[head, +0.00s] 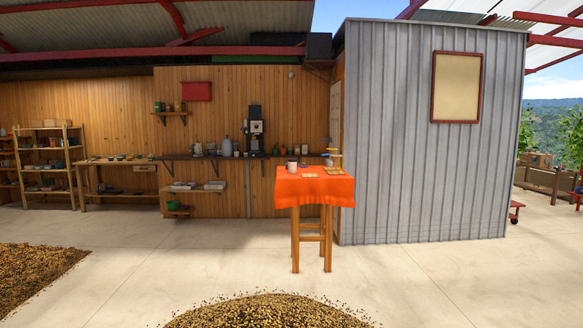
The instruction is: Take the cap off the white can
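A small white can-like vessel with a dark top (292,167) stands upright at the back left of a tall table with an orange cloth (315,190). It is far off and too small to tell whether it is a can or a mug, or whether a cap is on it. Neither of my grippers is in view.
Flat pale pieces (311,176) and a small stand (334,158) share the orange table. A bean pile (270,312) lies on the floor before it, another (35,275) at left. A counter (240,157) runs behind. The concrete floor (430,280) at right is clear.

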